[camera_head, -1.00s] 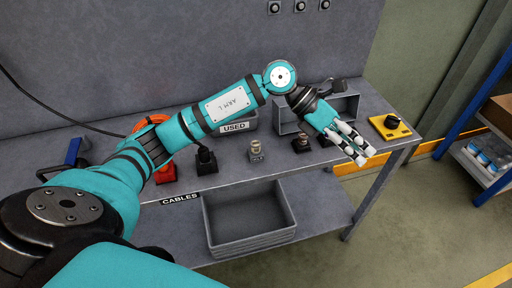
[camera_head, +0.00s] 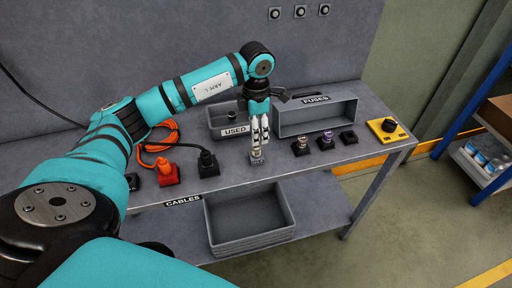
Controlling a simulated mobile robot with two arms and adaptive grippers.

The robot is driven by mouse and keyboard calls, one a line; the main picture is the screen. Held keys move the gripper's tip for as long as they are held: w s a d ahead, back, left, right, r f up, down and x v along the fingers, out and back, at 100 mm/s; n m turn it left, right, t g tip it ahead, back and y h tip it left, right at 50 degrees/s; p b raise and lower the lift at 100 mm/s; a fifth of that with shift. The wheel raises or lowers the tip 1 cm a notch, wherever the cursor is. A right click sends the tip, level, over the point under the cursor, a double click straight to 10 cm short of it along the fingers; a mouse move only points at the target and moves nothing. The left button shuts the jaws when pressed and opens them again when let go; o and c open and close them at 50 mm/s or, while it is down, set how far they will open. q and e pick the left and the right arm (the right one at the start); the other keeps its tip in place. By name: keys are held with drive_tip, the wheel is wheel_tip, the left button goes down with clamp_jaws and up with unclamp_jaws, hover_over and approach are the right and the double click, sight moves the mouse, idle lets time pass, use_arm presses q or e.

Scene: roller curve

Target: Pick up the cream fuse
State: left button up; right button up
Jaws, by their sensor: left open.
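The cream fuse (camera_head: 256,151) stands upright in a small grey socket (camera_head: 257,160) near the front edge of the bench. My left gripper (camera_head: 259,141) points down right over it, with its fingers open. The fingertips are at the fuse's top and hide part of it; I cannot tell whether they touch it. My right gripper is not in view.
A brown fuse (camera_head: 301,144) and a purple fuse (camera_head: 326,139) stand to the right, by an empty black socket (camera_head: 348,137). Behind are the USED bin (camera_head: 217,117) and the FUSES bin (camera_head: 320,117). Red (camera_head: 167,173) and black (camera_head: 208,163) plugs stand left.

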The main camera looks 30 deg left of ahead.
sight(256, 147)
use_arm(q)
drive_tip(key=shift+f, duration=0.85)
drive_tip(key=shift+s+d+f+p, duration=0.1)
drive_tip(key=shift+f+p, duration=0.5)
drive_tip(key=shift+p, duration=0.1)
drive_tip(key=f+p, duration=0.1)
drive_tip(key=f, duration=0.2)
drive_tip(key=shift+s+f+p, duration=0.2)
drive_tip(key=shift+f+p, duration=0.05)
drive_tip(key=shift+p, duration=0.1)
drive_tip(key=shift+w+f, duration=0.1)
drive_tip(key=shift+f, duration=0.3)
drive_tip(key=shift+c, duration=0.2)
clamp_jaws()
